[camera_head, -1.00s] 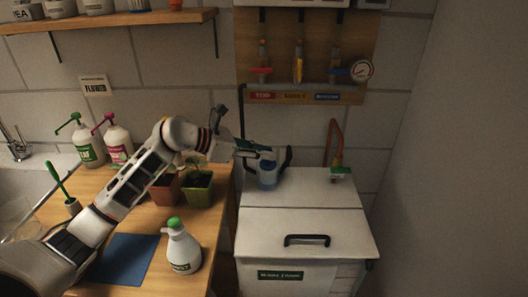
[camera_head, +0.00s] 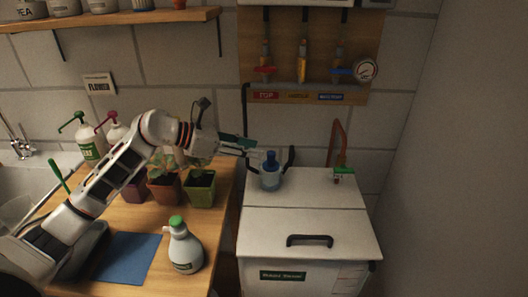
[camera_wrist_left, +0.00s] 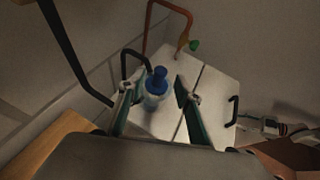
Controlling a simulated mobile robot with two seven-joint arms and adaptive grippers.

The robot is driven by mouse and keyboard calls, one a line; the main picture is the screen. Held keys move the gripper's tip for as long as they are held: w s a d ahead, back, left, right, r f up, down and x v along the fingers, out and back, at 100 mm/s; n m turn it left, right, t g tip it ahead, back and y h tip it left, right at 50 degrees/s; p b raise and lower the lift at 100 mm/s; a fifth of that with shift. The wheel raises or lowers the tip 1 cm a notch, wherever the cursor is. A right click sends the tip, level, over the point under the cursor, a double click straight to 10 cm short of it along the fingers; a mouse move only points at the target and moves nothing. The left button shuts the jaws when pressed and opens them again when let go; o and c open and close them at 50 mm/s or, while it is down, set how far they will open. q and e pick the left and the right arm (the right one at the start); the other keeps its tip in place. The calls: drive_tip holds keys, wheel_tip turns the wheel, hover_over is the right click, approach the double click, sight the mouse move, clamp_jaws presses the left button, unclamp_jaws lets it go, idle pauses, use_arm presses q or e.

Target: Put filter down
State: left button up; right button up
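The filter (camera_head: 271,175), a small clear-blue canister with a darker blue top, stands upright on the back left of the white lidded box (camera_head: 330,222). My left gripper (camera_head: 256,152) is at the filter's upper left in the head view. In the left wrist view the filter (camera_wrist_left: 156,88) lies between the two fingertips of my left gripper (camera_wrist_left: 156,92), with a visible gap on each side. The gripper is open and does not appear to touch it.
A black bent pipe (camera_wrist_left: 126,60) is close beside the filter. An orange pipe with a green handle (camera_head: 340,155) rises at the box's back. The wooden counter (camera_head: 215,225) holds potted seedlings, a spray bottle (camera_head: 184,248) and a blue mat (camera_head: 127,257). The box's front lid is clear.

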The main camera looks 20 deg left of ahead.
use_arm(q)
drive_tip(key=v, duration=0.6)
drive_tip(key=shift+s+a+r+b, duration=0.2)
drive_tip(key=shift+s+r+b, duration=0.05)
drive_tip(key=shift+b, duration=0.1)
